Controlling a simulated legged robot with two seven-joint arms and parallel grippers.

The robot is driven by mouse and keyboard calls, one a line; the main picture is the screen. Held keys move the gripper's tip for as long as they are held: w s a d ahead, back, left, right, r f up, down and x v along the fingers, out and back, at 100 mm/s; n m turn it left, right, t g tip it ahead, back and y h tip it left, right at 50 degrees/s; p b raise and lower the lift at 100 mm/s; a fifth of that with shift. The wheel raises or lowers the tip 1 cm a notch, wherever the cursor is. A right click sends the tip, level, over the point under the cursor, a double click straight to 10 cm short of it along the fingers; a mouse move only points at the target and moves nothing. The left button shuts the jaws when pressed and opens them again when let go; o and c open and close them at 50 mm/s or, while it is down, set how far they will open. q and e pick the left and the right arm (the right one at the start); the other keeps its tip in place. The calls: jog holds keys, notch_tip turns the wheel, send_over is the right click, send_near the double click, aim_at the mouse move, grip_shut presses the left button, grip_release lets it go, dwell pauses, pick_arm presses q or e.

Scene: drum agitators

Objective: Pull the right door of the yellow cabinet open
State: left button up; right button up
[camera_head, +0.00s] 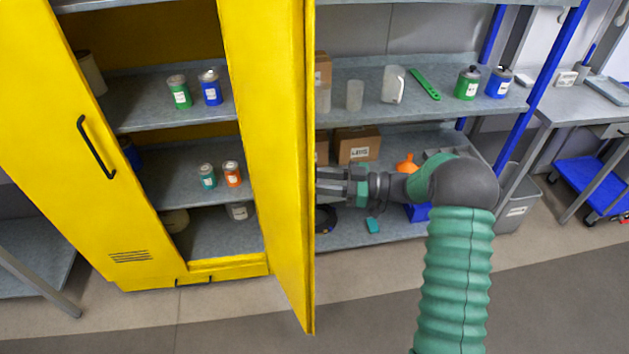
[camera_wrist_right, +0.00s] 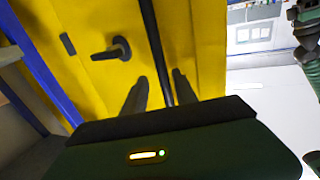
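The yellow cabinet (camera_head: 225,270) stands at the left of the head view. Its right door (camera_head: 280,170) is swung open, pointing out toward me, with shelves visible behind it. Its left door (camera_head: 60,130), with a black handle (camera_head: 95,147), covers the left part of the cabinet. My right gripper (camera_head: 330,183) is on the outer side of the right door; its fingertips are partly hidden by the door edge. In the right wrist view, the door's black bar handle (camera_wrist_right: 155,45) runs between my two fingers (camera_wrist_right: 160,85), with gaps on both sides. My left gripper is out of view.
A grey shelf rack (camera_head: 420,100) with blue posts, holding bottles, jugs and boxes, stands right behind my right gripper. Small cans (camera_head: 210,90) sit on the cabinet shelves. A grey table (camera_head: 590,100) is at the far right. The floor (camera_head: 370,300) in front is clear.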

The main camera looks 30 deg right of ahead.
jog(key=b+v, duration=0.1)
jog(key=v, duration=1.6)
jog(key=shift+d, duration=0.1)
